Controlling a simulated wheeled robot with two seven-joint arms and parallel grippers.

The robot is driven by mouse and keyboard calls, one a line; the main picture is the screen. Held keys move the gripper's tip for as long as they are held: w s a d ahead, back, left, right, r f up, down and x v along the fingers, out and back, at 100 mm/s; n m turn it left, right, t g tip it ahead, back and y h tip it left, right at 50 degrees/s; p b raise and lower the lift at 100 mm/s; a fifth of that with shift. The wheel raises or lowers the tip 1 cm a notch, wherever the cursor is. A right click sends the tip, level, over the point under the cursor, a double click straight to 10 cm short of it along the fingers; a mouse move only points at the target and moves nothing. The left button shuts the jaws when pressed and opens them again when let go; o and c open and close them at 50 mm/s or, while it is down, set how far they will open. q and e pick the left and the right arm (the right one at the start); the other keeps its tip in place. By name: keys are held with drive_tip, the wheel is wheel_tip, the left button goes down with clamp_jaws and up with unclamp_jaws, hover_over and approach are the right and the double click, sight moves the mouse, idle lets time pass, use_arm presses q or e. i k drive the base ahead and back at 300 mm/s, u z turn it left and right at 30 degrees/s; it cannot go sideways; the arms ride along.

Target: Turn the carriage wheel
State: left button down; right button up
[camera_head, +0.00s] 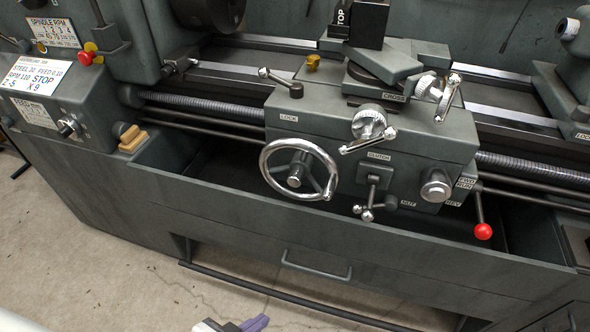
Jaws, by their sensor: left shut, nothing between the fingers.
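The carriage wheel (299,170) is a chrome handwheel with spokes and a small handle at its lower right. It sits upright on the front left of the lathe carriage apron (335,150), and nothing touches it. My left gripper (256,322) shows at the bottom edge, cut off by the frame, with purple fingers shut and empty. It is low in front of the lathe, well below the wheel and apart from it. My right gripper is not in view.
Near the wheel are the clutch lever (370,195), the cross-slide handle (370,125) and a red-knobbed lever (483,230). The chip tray (220,208) with a drawer handle (316,266) juts out below. Concrete floor (110,255) lies open in front.

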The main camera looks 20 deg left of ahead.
sight(301, 165)
drive_tip(key=u, duration=2.25)
drive_tip(key=i, duration=0.9)
drive_tip(key=z, duration=0.25)
